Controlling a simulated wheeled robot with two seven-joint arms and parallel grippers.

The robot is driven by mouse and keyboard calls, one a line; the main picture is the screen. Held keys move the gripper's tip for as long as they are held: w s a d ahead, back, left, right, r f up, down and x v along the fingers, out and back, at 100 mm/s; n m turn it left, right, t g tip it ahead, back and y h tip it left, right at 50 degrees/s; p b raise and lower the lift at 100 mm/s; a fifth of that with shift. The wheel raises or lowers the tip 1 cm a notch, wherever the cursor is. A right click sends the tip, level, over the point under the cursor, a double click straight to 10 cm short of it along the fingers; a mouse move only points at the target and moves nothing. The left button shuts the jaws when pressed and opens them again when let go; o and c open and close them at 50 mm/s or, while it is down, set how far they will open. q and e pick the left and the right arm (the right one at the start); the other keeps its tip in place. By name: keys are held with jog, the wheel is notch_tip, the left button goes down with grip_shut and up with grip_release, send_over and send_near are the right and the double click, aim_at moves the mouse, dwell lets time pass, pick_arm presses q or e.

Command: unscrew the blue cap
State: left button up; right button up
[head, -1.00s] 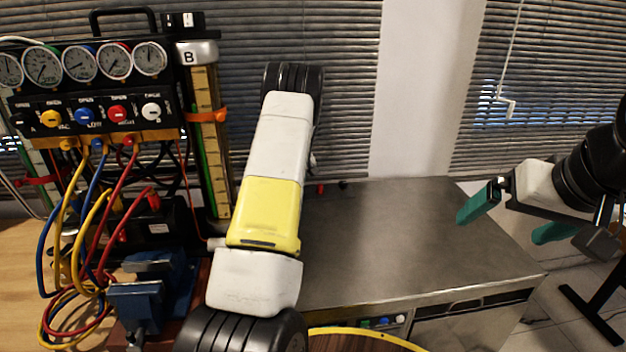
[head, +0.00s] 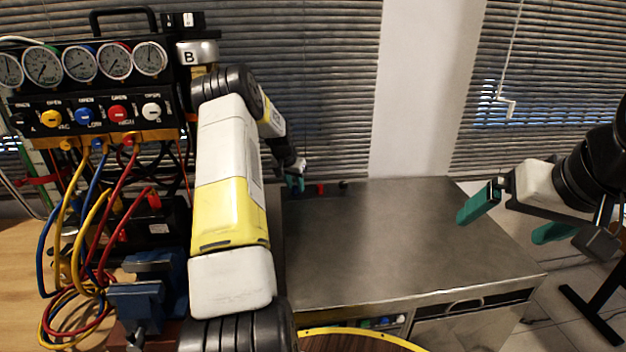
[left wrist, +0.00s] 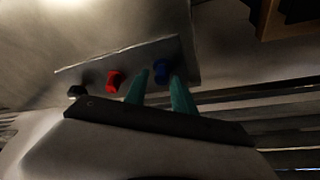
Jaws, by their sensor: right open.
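The blue cap (left wrist: 161,70) sits on a grey plate (left wrist: 120,75) in the left wrist view, beside a red cap (left wrist: 113,80) and a black cap (left wrist: 77,91). My left gripper (left wrist: 160,82) is open, its green fingers one on each side of the blue cap in that picture, with gaps visible; I cannot tell their depth. In the head view my left gripper (head: 295,184) is small at the bench's back edge, left of the red cap (head: 320,189); the blue cap is not clearly visible there. My right gripper (head: 515,218) is open and empty at the right.
The metal bench (head: 390,240) has a clear top. The gauge rig (head: 90,90) with coloured hoses and a blue vise (head: 140,297) stands at the left, close to my left arm. Window blinds (head: 330,90) are behind the bench.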

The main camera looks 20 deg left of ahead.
pick_arm(q)
grip_shut()
jog(key=shift+d+n+y, duration=0.15)
jog(key=shift+n+y, duration=0.35)
jog(key=shift+n, duration=1.3)
jog(key=shift+n+y, duration=0.3)
jog(key=shift+a, duration=0.2)
jog(key=shift+n, duration=0.3)
jog(key=shift+n+g+y, duration=0.3)
jog(key=shift+n, duration=0.1)
